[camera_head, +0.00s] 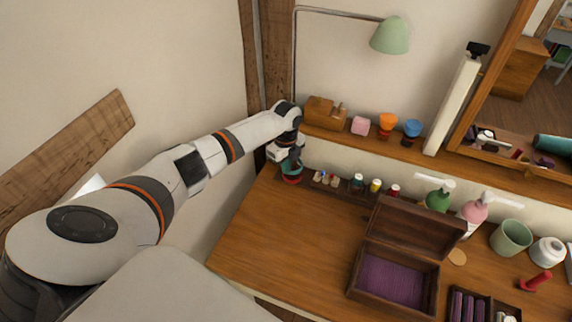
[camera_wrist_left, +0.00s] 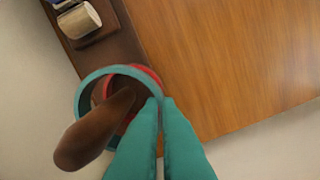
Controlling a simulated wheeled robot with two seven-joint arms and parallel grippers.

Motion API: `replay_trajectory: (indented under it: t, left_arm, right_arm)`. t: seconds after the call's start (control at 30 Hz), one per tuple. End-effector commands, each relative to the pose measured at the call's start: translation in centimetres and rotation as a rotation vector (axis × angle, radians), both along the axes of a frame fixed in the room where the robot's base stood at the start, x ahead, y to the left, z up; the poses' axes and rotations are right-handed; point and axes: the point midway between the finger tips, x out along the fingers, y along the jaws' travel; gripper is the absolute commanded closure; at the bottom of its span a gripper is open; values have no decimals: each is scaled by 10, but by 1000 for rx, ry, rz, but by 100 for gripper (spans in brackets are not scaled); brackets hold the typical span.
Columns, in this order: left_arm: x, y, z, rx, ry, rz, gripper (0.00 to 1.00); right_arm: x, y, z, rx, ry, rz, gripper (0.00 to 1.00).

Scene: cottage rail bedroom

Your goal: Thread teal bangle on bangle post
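The teal bangle (camera_wrist_left: 88,85) circles the brown bangle post (camera_wrist_left: 95,135) in the left wrist view. The post passes through it and covers part of its lower left rim. A red bangle (camera_wrist_left: 148,74) lies lower around the post, partly hidden by the teal one. My left gripper (camera_wrist_left: 162,100) has its teal fingers close together at the right rim of the teal bangle, seemingly shut on it. In the head view, my left gripper (camera_head: 290,162) is at the back left corner of the dresser, over the red bangle (camera_head: 292,180). My right gripper is not in view.
A dark tray of small items (camera_head: 330,180) stands right of the post. An open wooden box (camera_head: 400,245) with purple lining is mid-dresser. A shelf (camera_head: 345,135) runs along the wall behind. The left part of the dresser top (camera_head: 290,235) is clear.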

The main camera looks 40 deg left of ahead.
Motion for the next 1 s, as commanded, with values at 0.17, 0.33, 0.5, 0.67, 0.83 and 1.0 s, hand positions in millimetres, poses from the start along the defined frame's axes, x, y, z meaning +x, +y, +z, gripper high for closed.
replay_trajectory:
  t: [0.17,0.33,0.5,0.67,0.83,1.0]
  left_arm:
    - [0,0,-6,0,0,0,100]
    - [0,0,-10,0,0,0,100]
    - [0,0,-13,0,-1,0,100]
    - [0,0,-13,0,-1,0,100]
    - [0,0,-13,0,0,0,86]
    - [0,0,-13,0,0,0,72]
  right_arm:
    - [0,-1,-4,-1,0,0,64]
    - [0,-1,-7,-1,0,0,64]
    - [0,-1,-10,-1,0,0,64]
    - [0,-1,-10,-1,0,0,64]
    - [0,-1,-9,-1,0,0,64]
    - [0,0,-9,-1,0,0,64]
